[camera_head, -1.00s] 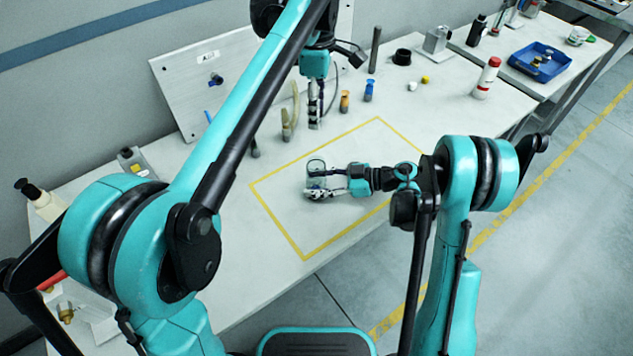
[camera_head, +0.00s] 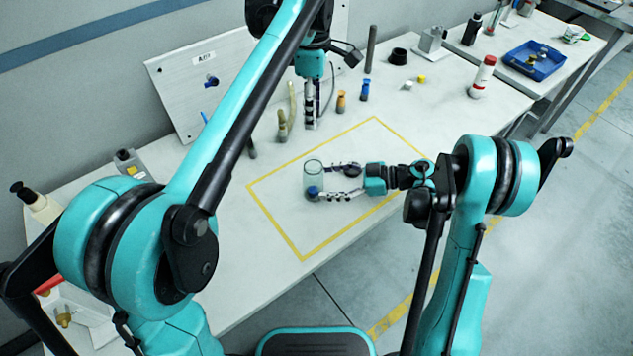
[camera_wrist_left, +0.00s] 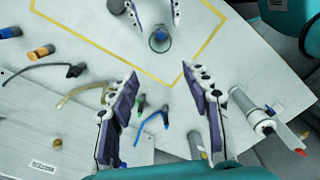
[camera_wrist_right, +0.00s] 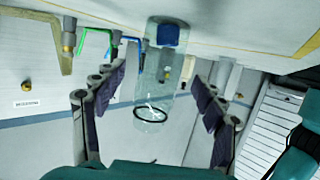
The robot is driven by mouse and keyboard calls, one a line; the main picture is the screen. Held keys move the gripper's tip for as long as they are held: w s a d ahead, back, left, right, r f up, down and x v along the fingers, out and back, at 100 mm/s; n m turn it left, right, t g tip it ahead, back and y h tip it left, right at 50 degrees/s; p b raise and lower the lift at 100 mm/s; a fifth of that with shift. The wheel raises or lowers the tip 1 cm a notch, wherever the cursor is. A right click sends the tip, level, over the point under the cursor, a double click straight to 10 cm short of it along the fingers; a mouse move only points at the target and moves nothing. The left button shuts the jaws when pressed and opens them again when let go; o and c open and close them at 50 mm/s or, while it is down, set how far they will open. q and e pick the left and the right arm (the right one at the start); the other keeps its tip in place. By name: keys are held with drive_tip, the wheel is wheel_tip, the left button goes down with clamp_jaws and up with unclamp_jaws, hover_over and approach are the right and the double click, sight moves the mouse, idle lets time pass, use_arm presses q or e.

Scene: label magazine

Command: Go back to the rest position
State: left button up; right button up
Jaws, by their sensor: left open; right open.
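My right gripper (camera_head: 338,181) is open inside the yellow-taped rectangle (camera_head: 283,231), low over the table. A clear glass cylinder with a blue part (camera_head: 313,178) stands between or just beyond its fingertips. In the right wrist view the cylinder (camera_wrist_right: 158,90) is between the open fingers, with a gap visible on both sides. My left gripper (camera_head: 311,120) is higher, toward the back of the table near the panel. In the left wrist view its fingers (camera_wrist_left: 160,105) are spread and empty. The cylinder also shows at the top of that view (camera_wrist_left: 160,40).
A leaning panel (camera_head: 180,75) stands at the back left. Small blue (camera_head: 364,90) and orange (camera_head: 341,101) pieces and several tubes stand near my left gripper. A red-capped white bottle (camera_head: 483,77) and a blue tray (camera_head: 537,60) are at the right. The rectangle's front part is clear.

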drive_tip(key=v, duration=0.7)
drive_tip(key=shift+d, duration=0.1)
drive_tip(key=w+r+m+t, duration=0.1)
drive_tip(key=w+r+t, duration=0.35)
drive_tip(key=r, duration=0.55)
drive_tip(key=w+r+m+t, duration=0.1)
drive_tip(key=w+r+t, duration=0.4)
drive_tip(key=r, duration=0.5)
drive_tip(key=d+r+m+t+h, duration=0.5)
drive_tip(key=r+m+t+h, duration=0.1)
drive_tip(key=r+t, duration=0.25)
drive_tip(key=s+d+r+m+h, duration=0.1)
drive_tip(key=s+d+m+h, duration=0.2)
drive_tip(key=d+m+h, duration=0.4)
use_arm(q)
drive_tip(key=s+a+f+m+t, duration=0.7)
drive_tip(key=s+a+f+m, duration=0.9)
drive_tip(key=s, duration=0.3)
drive_tip(key=shift+a, duration=0.9)
use_arm(e)
drive_tip(key=s+a+f+g, duration=0.2)
drive_tip(key=s+f+g, duration=0.4)
drive_tip(key=s+f, duration=0.5)
drive_tip(key=s+a+f+m+g+h, duration=0.1)
drive_tip(key=s+a+f+g, duration=0.2)
drive_tip(key=s+f+g, duration=0.4)
drive_tip(key=s+f, duration=0.4)
drive_tip(key=s, duration=0.2)
drive_tip(key=shift+a, duration=0.3)
